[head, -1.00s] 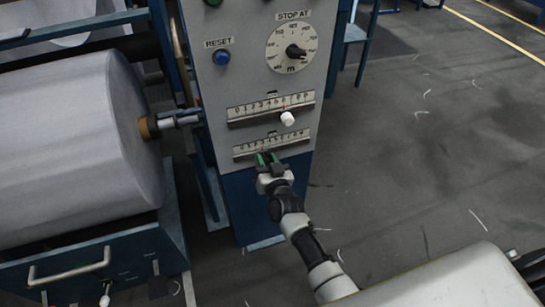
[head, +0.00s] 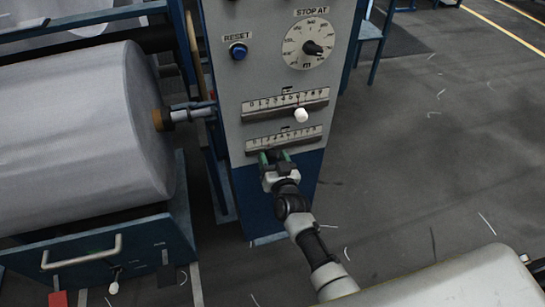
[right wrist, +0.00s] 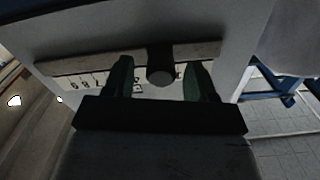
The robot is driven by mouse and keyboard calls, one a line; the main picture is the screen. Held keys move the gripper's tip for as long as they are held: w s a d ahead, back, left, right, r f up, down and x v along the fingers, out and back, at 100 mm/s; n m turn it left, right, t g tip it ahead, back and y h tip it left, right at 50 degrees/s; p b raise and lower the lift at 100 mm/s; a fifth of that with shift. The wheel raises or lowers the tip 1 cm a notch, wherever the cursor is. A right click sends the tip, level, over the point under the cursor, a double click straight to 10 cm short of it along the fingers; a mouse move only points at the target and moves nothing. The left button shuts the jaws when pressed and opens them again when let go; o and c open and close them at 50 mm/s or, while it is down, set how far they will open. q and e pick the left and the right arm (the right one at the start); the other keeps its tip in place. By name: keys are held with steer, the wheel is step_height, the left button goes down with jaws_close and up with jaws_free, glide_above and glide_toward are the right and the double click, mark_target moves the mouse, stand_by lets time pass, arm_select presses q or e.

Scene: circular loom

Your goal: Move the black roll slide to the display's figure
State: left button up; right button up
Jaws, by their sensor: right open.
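In the head view my right gripper (head: 274,157) is at the left part of the lower scale (head: 290,138) and largely hides the knob. The gripper is open. No display figure can be read in these views. My left gripper is out of view.
The upper scale (head: 262,114) carries a white slide knob (head: 301,115), just above my gripper. Above are a blue reset button (head: 238,51) and a stop-at dial (head: 311,47). A large grey roll (head: 80,125) stands left of the panel.

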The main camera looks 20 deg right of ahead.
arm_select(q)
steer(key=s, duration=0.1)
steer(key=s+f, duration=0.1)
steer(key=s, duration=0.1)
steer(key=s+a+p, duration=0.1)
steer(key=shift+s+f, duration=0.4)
arm_select(e)
steer(key=s, duration=1)
steer(key=shift+d, duration=0.15)
steer(key=shift+s, duration=0.1)
